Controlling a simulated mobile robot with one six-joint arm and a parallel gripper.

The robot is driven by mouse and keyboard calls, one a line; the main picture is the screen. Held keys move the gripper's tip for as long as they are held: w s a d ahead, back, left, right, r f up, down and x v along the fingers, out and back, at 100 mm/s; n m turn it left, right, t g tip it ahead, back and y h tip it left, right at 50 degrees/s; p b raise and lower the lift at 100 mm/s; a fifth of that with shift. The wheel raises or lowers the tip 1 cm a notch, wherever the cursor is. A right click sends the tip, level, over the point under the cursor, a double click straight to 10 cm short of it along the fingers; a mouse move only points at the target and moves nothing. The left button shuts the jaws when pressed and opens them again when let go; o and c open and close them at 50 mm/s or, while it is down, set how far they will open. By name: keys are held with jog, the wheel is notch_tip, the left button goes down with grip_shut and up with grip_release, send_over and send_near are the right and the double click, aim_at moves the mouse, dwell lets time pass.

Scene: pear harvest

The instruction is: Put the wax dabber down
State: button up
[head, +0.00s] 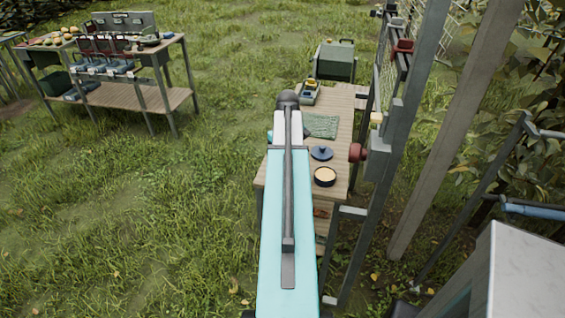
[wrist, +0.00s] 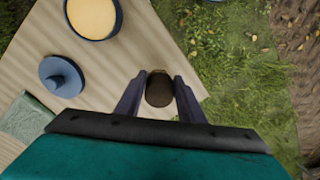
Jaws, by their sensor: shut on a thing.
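My gripper (wrist: 159,97) is shut on the wax dabber (wrist: 159,89), whose dark brown rounded end shows between the two fingers in the wrist view. The dabber is over the wooden table top (wrist: 115,55), near its edge; whether it touches the wood I cannot tell. The wax pot (wrist: 92,17), dark blue with pale yellow wax, stands up and left of the gripper. Its blue knobbed lid (wrist: 62,76) lies on the table to the left. In the head view the pot (head: 325,177) and lid (head: 321,153) show, but my arm hides the gripper and dabber.
A green cloth (wrist: 25,120) lies beyond the lid. A yellow-and-grey device (head: 310,92) stands at the table's far end. A grey post (head: 390,150) with a red knob (head: 356,152) borders the table's right side. Grass (wrist: 240,60) lies beyond the edge.

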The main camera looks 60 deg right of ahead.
jog(key=shift+w+d+f+p, duration=0.1)
jog(key=shift+w+d+p, duration=0.15)
jog(key=shift+w+d, duration=0.45)
jog(key=shift+w+d+f+p, duration=0.15)
jog(key=shift+w+d, duration=0.25)
jog(key=shift+w, duration=0.5)
jog(key=shift+f+p, duration=0.9)
jog(key=shift+f, duration=0.8)
jog(key=shift+f, duration=0.1)
jog(key=o, duration=1)
jog(key=shift+r, duration=0.2)
jog(key=shift+r+b, duration=1.85)
jog(key=shift+r, duration=4.05)
